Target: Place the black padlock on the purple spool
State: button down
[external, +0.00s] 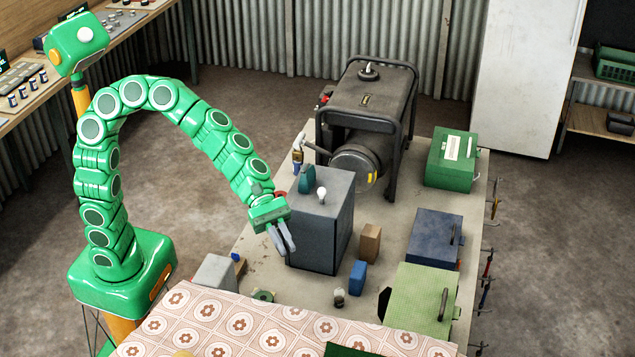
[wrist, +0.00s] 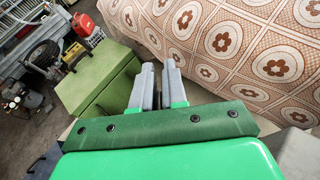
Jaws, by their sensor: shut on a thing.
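My gripper (external: 281,238) is in front of the left side of a dark grey box, above the workbench, pointing down. In the wrist view its two grey fingers (wrist: 158,85) are close together, with a dark sliver between them that looks like the black padlock. Its shape is mostly hidden by the fingers, and in the external view I cannot make it out. I cannot make out the purple spool in either view.
The tall dark grey box (external: 320,225) carries a teal item (external: 307,179) and a light bulb (external: 322,194). A generator (external: 365,110) stands behind. Brown (external: 370,243) and blue (external: 357,277) blocks stand right. Toolboxes line the right edge. A patterned cloth (external: 240,325) lies in front.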

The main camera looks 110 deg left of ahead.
notch_tip(320, 180, down, 29)
jog(key=shift+r, duration=0.1)
dwell(1.4)
jog(key=c, duration=1.2)
grip_release()
jog(key=shift+o, duration=0.2)
jog(key=shift+s+a+r, duration=0.25)
jog(key=shift+s+a, duration=0.1)
jog(key=shift+a, duration=0.1)
jog(key=v, duration=1)
jog(key=shift+s+a, duration=0.2)
jog(key=shift+s, duration=0.1)
jog(key=shift+r, duration=0.15)
